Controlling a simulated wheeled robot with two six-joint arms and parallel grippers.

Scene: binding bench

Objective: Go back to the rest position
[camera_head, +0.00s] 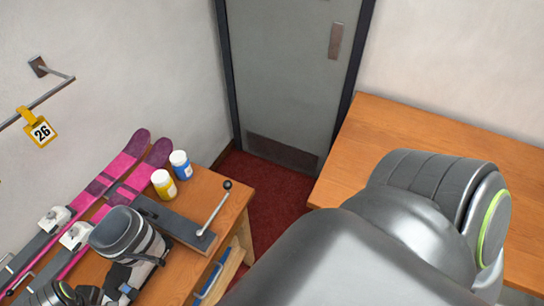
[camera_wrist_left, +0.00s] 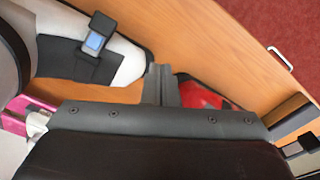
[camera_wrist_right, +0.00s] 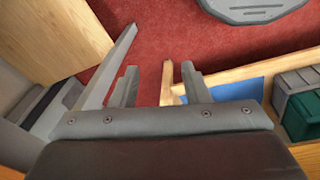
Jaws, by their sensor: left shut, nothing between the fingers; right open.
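My left gripper (camera_wrist_left: 162,80) shows in the left wrist view with its fingers together and nothing between them. It is over the wooden workbench, beside a grey and white ski boot (camera_wrist_left: 125,62) with a blue buckle. A red item (camera_wrist_left: 203,95) is partly hidden behind its fingers. My right gripper (camera_wrist_right: 159,75) shows in the right wrist view with its fingers apart and empty. It is above the red floor, near wooden furniture. I cannot make out either gripper clearly in the head view, where a large grey link of my arm covers the lower right.
The workbench (camera_head: 222,193) holds pink skis (camera_head: 125,165), a boot (camera_head: 118,230), a yellow jar (camera_head: 163,185), a blue jar (camera_head: 180,164) and a lever (camera_head: 216,210). A wooden table (camera_head: 400,125) stands right. A green bin (camera_wrist_right: 301,117) is near my right gripper.

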